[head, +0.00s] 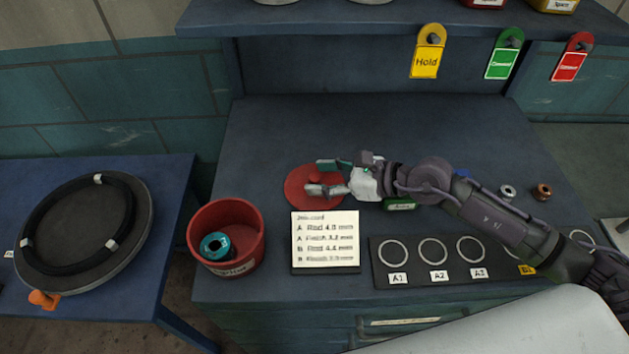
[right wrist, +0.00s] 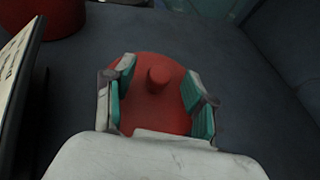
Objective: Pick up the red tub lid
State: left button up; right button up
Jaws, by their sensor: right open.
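The red tub lid (head: 298,188) lies on the dark blue bench top, behind the job card. It is a round disc, and the right wrist view shows its upright knob (right wrist: 158,78) in the middle. My right gripper (head: 322,177) reaches in from the right over the lid. In the right wrist view its two teal-padded fingers (right wrist: 158,92) are open, one on each side of the knob and apart from it. The head view hides the knob behind the gripper. My left gripper is not in view.
The red tub (head: 197,222), holding a teal spool (head: 216,246), stands at the bench's left front. The job card (head: 326,240) stands just in front of the lid. A holder strip with rings (head: 432,275) lies right of it. Bench top behind the lid is clear.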

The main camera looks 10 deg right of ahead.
jog(key=shift+d, duration=0.1)
jog(key=c, duration=0.3)
grip_shut()
jog(key=shift+r, duration=0.1)
